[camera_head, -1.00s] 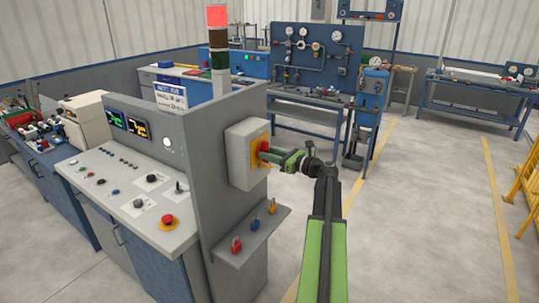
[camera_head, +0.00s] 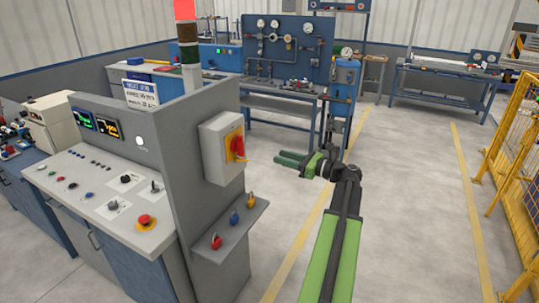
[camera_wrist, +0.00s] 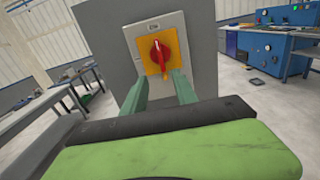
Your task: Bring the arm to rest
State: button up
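My green arm (camera_head: 331,255) reaches up from the bottom of the head view. My gripper (camera_head: 281,158) points left at its end, with its two fingers apart and nothing between them. In the wrist view my gripper (camera_wrist: 166,88) shows both green fingers spread. A red rotary switch (camera_head: 236,147) on a yellow plate sits on a grey box (camera_head: 213,150) on the console's side panel. The fingertips are clear of it, to its right. In the wrist view the red switch (camera_wrist: 158,55) stands ahead, its handle about upright.
A small shelf (camera_head: 226,238) with red, blue and yellow padlocks juts out below the switch box. The control console (camera_head: 110,205) fills the left. A blue gauge bench (camera_head: 285,50) stands behind. A yellow fence (camera_head: 515,150) is at the right. The floor between is open.

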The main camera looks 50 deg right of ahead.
jog(key=shift+s+d, duration=0.1)
jog(key=shift+s, duration=0.4)
jog(key=w+a+f+n+g+y, duration=0.1)
jog(key=w+a+f+n+g, duration=0.4)
jog(key=a, duration=0.6)
jog(key=w+a+f+n+g+y, duration=0.1)
jog(key=w+a+f+n+g, duration=0.4)
jog(key=a, duration=0.7)
jog(key=w+a+f+n+g+y, duration=0.1)
jog(key=w+a+f+n, duration=0.45)
jog(key=a, duration=0.55)
jog(key=s+a+f+n+g+h, duration=0.3)
jog(key=a+f+n, duration=0.1)
jog(key=a+n, duration=0.5)
jog(key=s+a+f+n+g+h, duration=0.3)
jog(key=s+a+f+n+h, duration=0.1)
jog(key=a+n, duration=0.5)
jog(key=shift+s+a+f, duration=0.15)
jog(key=shift+s+a, duration=0.15)
jog(key=shift+a, duration=0.65)
